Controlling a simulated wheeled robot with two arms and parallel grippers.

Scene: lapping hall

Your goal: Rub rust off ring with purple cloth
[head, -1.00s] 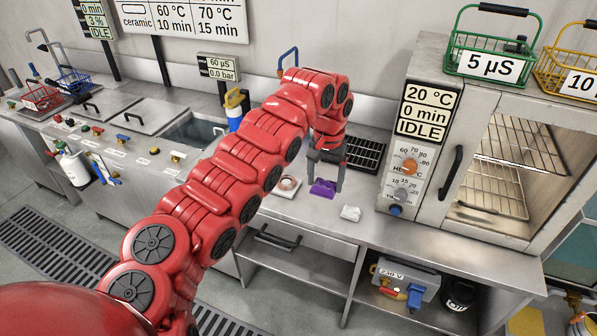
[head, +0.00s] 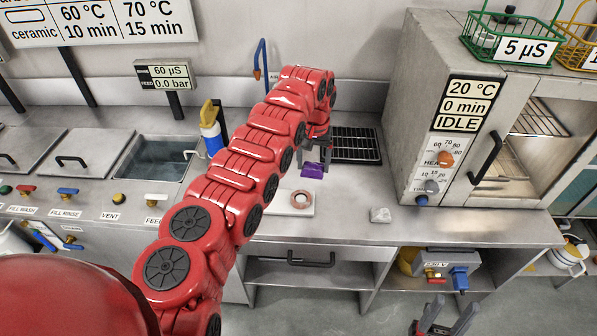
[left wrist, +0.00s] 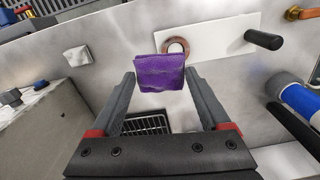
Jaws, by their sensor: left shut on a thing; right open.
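The purple cloth (head: 313,170) is held between the fingertips of my left gripper (head: 315,160), which points down above the counter behind the ring. The cloth (left wrist: 160,73) also shows between the fingers in the left wrist view, partly overlapping the ring there. The ring (head: 301,199) is reddish brown and lies flat on a white board (head: 270,226); it shows in the left wrist view (left wrist: 183,44) just beyond the cloth. The cloth appears apart from the ring. My right gripper (head: 443,314) is open and empty at the bottom edge, in front of the counter.
A crumpled white cloth (head: 380,215) lies on the counter to the right. A black grate (head: 356,146) is behind it, and the oven (head: 440,130) stands at the right. A blue bottle (head: 211,134) and a sink (head: 158,160) are to the left.

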